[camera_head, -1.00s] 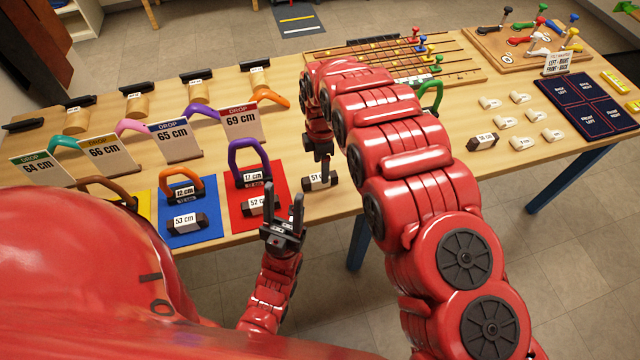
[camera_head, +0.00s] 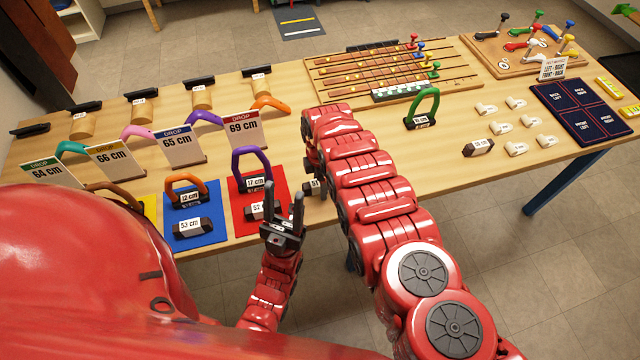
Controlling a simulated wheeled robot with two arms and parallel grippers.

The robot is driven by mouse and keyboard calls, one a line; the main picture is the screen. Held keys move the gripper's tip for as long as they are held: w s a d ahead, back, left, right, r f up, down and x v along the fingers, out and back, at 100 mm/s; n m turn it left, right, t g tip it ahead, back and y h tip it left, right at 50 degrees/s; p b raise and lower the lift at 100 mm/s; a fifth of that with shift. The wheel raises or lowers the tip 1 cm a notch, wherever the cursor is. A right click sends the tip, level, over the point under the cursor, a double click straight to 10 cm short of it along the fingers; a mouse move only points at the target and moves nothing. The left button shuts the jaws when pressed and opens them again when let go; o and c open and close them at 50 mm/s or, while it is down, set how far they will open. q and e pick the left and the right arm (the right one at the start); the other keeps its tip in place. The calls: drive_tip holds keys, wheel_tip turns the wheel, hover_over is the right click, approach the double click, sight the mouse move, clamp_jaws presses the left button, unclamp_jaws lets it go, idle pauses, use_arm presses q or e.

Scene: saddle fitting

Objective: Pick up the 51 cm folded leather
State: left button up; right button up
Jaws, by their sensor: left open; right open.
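The 51 cm folded leather (camera_head: 312,188) is a dark roll with a white label. It lies on the wooden table near the front edge, right of the red mat. Its right part is hidden behind my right arm. My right gripper (camera_head: 314,172) points down at the leather and is open; its fingers are largely hidden, so I cannot tell whether they touch it. My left gripper (camera_head: 285,210) is open and empty, fingers up, in front of the red mat, and partly covers the 52 cm leather (camera_head: 254,212).
The red mat (camera_head: 240,228) holds a purple handle (camera_head: 236,165). The blue mat (camera_head: 208,238) holds the 53 cm leather (camera_head: 193,228) and an orange handle. A green handle (camera_head: 423,118) stands right of my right arm. Another dark labelled roll (camera_head: 478,147) lies farther right.

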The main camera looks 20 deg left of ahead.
clamp_jaws()
idle(0.3)
drive_tip(key=shift+a+r, duration=0.1)
